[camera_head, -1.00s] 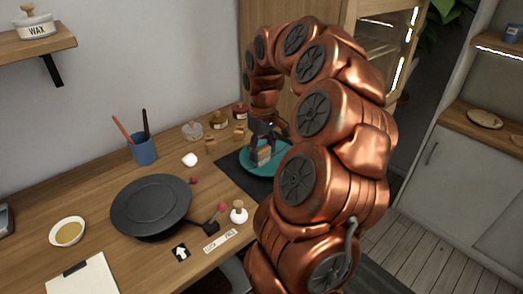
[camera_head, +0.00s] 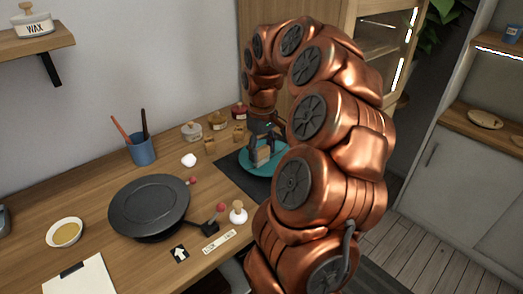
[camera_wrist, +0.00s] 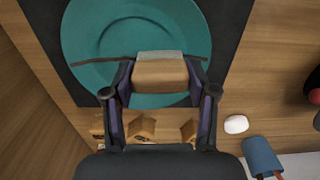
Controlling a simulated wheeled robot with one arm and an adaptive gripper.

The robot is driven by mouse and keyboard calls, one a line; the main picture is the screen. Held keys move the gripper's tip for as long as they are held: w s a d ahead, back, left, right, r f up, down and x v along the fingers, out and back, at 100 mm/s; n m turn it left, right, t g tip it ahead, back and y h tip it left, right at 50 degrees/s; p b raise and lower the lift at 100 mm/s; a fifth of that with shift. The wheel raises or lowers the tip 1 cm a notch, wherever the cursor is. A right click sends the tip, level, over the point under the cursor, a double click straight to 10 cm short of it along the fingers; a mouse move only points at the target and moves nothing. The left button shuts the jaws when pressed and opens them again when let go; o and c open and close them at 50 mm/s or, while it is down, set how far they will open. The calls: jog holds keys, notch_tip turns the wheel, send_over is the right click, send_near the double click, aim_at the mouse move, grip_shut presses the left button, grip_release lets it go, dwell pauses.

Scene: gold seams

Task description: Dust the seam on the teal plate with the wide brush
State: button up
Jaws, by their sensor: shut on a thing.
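The teal plate (camera_head: 279,167) lies on a dark mat at the back of the bench. In the wrist view the plate (camera_wrist: 93,40) fills the upper middle, with a thin dark seam (camera_wrist: 88,62) running across it. My gripper (camera_head: 263,148) is over the plate and shut on the wide brush (camera_head: 263,154). In the wrist view the brush (camera_wrist: 160,75) is a wooden block with a pale bristle edge (camera_wrist: 160,57), held between both fingers. It hides the middle of the seam. I cannot tell whether the bristles touch the plate.
A dark round turntable (camera_head: 150,205) stands left of the mat (camera_head: 232,171). Lidded jars (camera_head: 217,120), small wooden blocks (camera_head: 238,133) and a blue cup with tools (camera_head: 142,150) stand behind. A white-and-cork bottle (camera_head: 238,213) stands near the front edge. My arm hides the bench's right end.

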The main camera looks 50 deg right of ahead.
jog(key=shift+w, duration=0.25)
jog(key=shift+s, duration=0.35)
jog(key=shift+w+a+r, duration=0.1)
jog(key=shift+w, duration=0.3)
jog(key=shift+r, duration=0.8)
jog(key=shift+r, duration=0.1)
jog(key=shift+r+p, duration=0.95)
jog(key=shift+r, duration=1.25)
